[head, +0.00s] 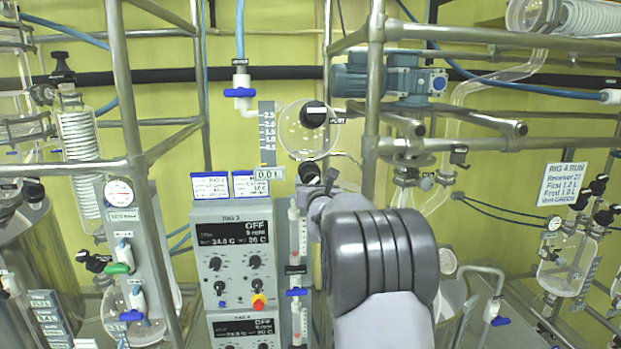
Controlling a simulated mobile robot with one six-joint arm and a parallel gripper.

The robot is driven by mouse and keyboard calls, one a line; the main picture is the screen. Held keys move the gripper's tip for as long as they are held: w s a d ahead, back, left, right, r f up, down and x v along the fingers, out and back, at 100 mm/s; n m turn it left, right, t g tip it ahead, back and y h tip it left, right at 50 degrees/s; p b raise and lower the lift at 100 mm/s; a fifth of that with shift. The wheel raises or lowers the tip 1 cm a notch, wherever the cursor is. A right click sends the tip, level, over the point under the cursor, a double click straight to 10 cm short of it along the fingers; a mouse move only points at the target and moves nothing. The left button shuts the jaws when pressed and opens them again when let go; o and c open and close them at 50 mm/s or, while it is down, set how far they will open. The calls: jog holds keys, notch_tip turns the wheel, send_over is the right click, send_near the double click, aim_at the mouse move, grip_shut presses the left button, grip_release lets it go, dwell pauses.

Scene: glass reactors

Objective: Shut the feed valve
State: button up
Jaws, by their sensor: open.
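A valve with a blue lever handle (240,92) sits on the blue feed line at upper centre, above a graduated scale (267,130) and a small 0.0 L readout (268,174). The lever lies crosswise to the vertical line. Its tag is too small to read, so I cannot tell for sure that it is the feed valve. A round glass vessel (293,138) with a black cap (314,113) is right of the scale. My gripper (322,178) is below the vessel, right of and lower than the blue-handled valve and apart from it. My arm hides part of it; I see nothing held.
A RIG 3 control panel (232,262) stands below. A slim column with a second blue valve (296,292) is between the panel and my arm. Metal frame posts (125,90) flank the space. A motor (400,82) and glass piping are at right.

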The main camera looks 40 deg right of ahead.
jog(key=shift+w, duration=0.15)
jog(key=c, duration=1.4)
jog(key=shift+b, duration=0.45)
